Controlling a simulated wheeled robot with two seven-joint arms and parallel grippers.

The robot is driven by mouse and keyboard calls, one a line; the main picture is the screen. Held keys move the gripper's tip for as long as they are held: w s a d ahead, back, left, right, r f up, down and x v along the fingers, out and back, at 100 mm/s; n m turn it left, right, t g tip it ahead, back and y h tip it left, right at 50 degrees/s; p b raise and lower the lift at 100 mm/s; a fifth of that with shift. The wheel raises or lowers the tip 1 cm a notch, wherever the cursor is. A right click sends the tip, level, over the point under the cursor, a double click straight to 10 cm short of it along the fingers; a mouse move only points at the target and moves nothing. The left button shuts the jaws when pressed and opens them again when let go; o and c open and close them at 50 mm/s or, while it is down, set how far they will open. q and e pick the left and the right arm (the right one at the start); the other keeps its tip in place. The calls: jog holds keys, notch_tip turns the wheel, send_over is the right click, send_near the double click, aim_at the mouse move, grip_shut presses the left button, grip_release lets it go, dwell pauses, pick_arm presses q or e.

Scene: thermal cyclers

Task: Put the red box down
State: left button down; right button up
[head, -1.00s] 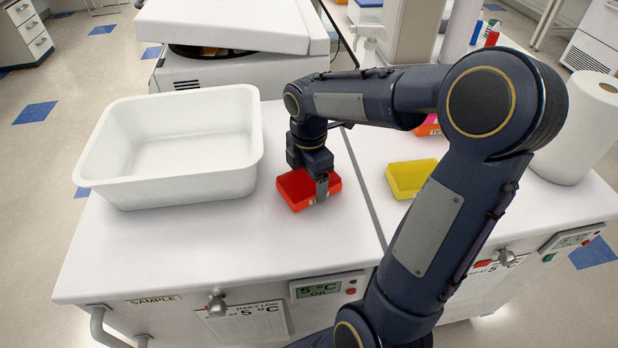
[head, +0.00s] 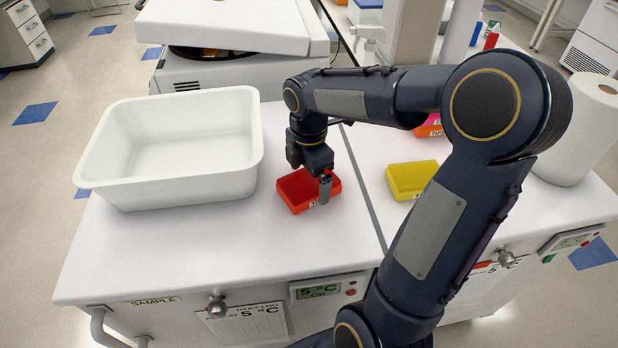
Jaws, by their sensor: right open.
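The red box (head: 297,191) is a small open-topped box. It rests on the white bench top (head: 240,245), to the right of the white tub. My right gripper (head: 322,188) is open and points down at the box's right side. One finger shows in front of the box's near right wall; the other finger is hard to make out. My left gripper is not in view.
A large empty white tub (head: 250,150) stands on the left of the bench. A yellow box (head: 408,180) and a white paper roll (head: 578,130) are to the right. A white machine (head: 225,70) stands behind.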

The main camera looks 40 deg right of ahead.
aim_at(309, 179)
notch_tip(309, 179, up, 10)
jog(key=p, duration=0.1)
jog(key=s+a+f+m+t+y, duration=0.1)
jog(key=s+a+m+t, duration=0.1)
jog(key=s+a+m, duration=0.2)
jog(key=s+a+f+m+t+y, duration=0.1)
jog(key=s+a+f+m, duration=0.1)
jog(key=s+m, duration=0.4)
jog(key=s+a+f+m+t+y, duration=0.1)
jog(key=s+a+f+m+t, duration=0.1)
jog(key=s+a+m, duration=0.3)
jog(key=shift+a+f+m+t+y, duration=0.1)
jog(key=shift+a+m+t+y, duration=0.1)
jog(key=shift+m, duration=0.7)
jog(key=shift+a+f+m+t+y, duration=0.1)
jog(key=shift+m+y, duration=0.1)
jog(key=shift+m, duration=0.7)
